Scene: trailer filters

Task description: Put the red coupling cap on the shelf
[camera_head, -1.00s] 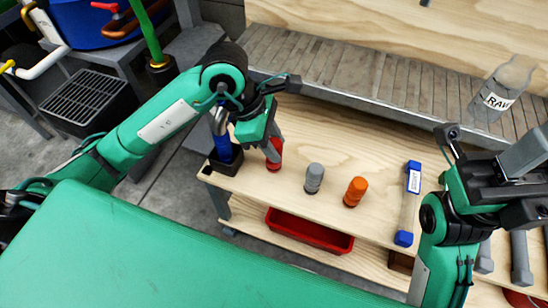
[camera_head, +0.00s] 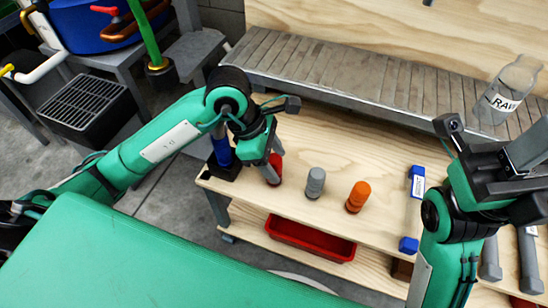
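The slatted grey shelf (camera_head: 355,85) runs along the back, above the tabletop. My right gripper (camera_head: 525,165) is at the far right, above the table's right part; its fingertips do not show clearly.
A grey cap (camera_head: 315,183) and an orange cap (camera_head: 358,197) stand right of the red one. A blue cylinder (camera_head: 221,150) stands in a dark holder at left. A bottle marked RAW (camera_head: 508,88) is on the shelf's right end. A red tray (camera_head: 311,239) sits below.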

